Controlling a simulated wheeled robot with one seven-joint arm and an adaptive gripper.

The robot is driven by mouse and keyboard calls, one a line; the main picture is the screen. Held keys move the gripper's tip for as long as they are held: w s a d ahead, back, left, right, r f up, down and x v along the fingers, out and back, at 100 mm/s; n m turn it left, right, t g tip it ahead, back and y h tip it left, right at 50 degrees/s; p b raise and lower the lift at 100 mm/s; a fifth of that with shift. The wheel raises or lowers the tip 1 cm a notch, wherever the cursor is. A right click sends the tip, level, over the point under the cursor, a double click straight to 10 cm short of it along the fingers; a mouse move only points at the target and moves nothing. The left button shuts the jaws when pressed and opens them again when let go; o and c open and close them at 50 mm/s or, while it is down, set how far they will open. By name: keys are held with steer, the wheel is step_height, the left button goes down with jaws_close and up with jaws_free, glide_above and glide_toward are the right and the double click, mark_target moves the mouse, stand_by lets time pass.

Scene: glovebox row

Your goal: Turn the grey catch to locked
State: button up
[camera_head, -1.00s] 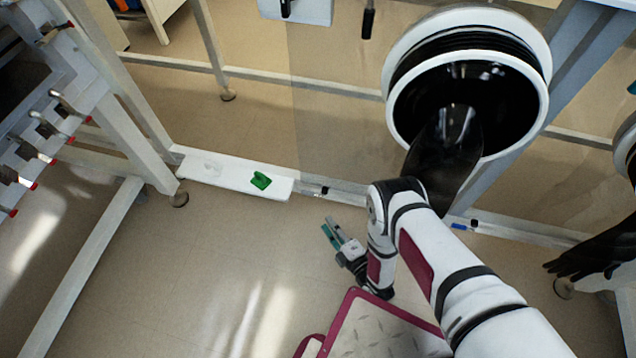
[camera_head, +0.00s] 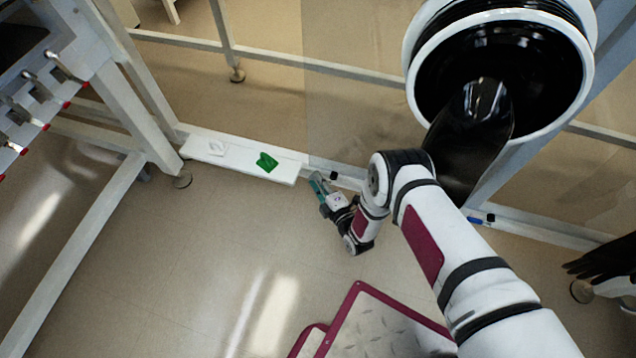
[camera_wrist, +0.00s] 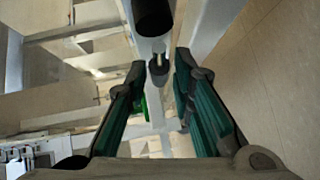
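A white ledge (camera_head: 240,167) on the low rail carries a pale grey-white piece (camera_head: 217,149) at its left and a green piece (camera_head: 267,162) nearer its right end. The pale piece looks most like the grey catch, but its shape and setting are too small to tell. My gripper (camera_head: 319,181) is just right of the ledge's right end, apart from both pieces. In the wrist view, my gripper (camera_wrist: 160,66) has its teal fingers spread with nothing clasped. Some green (camera_wrist: 144,106) shows beside the left finger, and a small dark round knob (camera_wrist: 158,68) shows beyond the gap.
A large black glove port (camera_head: 500,75) with a hanging black glove is above my arm. A blue piece (camera_head: 481,221) sits on the rail at right. Floor in front of the ledge is clear.

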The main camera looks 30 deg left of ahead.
steer(key=shift+w+a, duration=0.1)
steer(key=shift+a, duration=0.1)
jaws_close()
steer(key=shift+w+d+r+m+t+y, duration=0.1)
steer(key=shift+r+m+t+y, duration=0.3)
steer(key=shift+m+y, duration=0.35)
steer(key=shift+d+r+m+t+y, duration=0.1)
steer(key=shift+r+m+t+y, duration=0.3)
steer(key=shift+m+y, duration=0.35)
jaws_free()
